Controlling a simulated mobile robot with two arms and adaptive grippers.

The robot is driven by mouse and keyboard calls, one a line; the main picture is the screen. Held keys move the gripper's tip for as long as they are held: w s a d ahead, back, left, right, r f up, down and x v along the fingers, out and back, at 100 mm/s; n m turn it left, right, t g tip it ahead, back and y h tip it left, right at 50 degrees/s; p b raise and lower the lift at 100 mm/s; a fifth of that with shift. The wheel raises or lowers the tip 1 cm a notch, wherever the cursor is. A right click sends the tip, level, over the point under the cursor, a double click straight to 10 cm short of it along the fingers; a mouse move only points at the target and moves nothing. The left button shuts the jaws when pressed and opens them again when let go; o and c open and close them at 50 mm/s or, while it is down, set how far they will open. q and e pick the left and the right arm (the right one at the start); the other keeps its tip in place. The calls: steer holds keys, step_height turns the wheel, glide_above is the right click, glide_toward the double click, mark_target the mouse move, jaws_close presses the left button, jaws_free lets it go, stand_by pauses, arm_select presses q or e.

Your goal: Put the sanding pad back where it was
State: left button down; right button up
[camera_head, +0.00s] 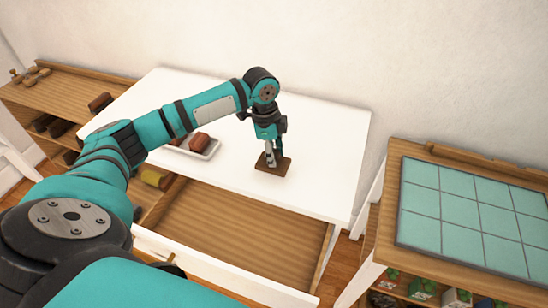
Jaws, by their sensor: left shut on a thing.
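A flat dark-brown square, which looks like the sanding pad (283,168), is at the right part of the white table top. My left gripper (270,158) points down over it with its fingers shut on it. I cannot tell whether the pad touches the table or is just above it. My left arm reaches in from the left across the table and hides part of it. My right gripper is not in view.
A white tray (212,151) with a reddish-brown block (199,142) sits left of the gripper. An open, mostly empty drawer (240,230) juts from the table, with a yellow item (155,178) at its left. A reddish block (100,102) lies far left. A bench with teal tiles (470,210) stands right.

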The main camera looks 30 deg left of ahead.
arm_select(q)
steer(key=shift+w, duration=0.25)
steer(key=shift+f, duration=0.45)
step_height(320, 180, down, 3)
steer(key=shift+r+p, duration=0.15)
steer(key=shift+p, duration=0.5)
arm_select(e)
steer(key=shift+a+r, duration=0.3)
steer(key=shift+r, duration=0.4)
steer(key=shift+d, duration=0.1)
arm_select(q)
steer(key=c, duration=0.9)
jaws_free()
steer(key=shift+c, duration=0.2)
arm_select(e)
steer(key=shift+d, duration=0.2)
